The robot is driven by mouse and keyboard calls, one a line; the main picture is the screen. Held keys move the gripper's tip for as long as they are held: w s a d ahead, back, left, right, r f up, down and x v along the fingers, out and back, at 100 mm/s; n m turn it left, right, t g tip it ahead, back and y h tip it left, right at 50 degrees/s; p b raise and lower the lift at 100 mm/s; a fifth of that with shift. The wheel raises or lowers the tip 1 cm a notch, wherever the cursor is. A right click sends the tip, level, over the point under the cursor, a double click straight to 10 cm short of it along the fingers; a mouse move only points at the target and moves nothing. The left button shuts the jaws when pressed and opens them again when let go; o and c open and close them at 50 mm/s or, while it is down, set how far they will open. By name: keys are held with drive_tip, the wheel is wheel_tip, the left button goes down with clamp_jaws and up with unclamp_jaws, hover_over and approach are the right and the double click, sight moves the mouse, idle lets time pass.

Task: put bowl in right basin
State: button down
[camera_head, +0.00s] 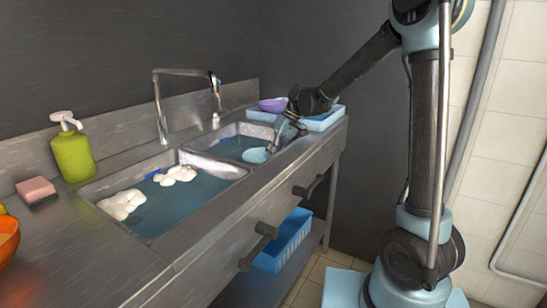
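The right basin (230,147), the farther of two in the steel counter, holds blue-green water. A light blue bowl (256,155) is at this basin's near right side, low by the water. My gripper (275,144) points down beside the bowl, its fingers at or very close to the bowl's rim. The fingers are small here, so I cannot tell whether they grip the bowl. A purple bowl (272,105) sits at the counter's far end, by a blue tray (325,119). An orange bowl (8,240) is cut off at the left edge.
The left basin (150,235) holds water and white suds (122,204). A faucet (161,112) rises behind the basins. A green soap bottle (73,151) and a pink sponge (36,190) stand at the left. A blue basket (284,242) is on the shelf below the counter.

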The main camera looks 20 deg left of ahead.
drive_tip(key=shift+f, duration=0.25)
drive_tip(key=c, duration=1.8)
unclamp_jaws()
drive_tip(key=v, duration=1.2)
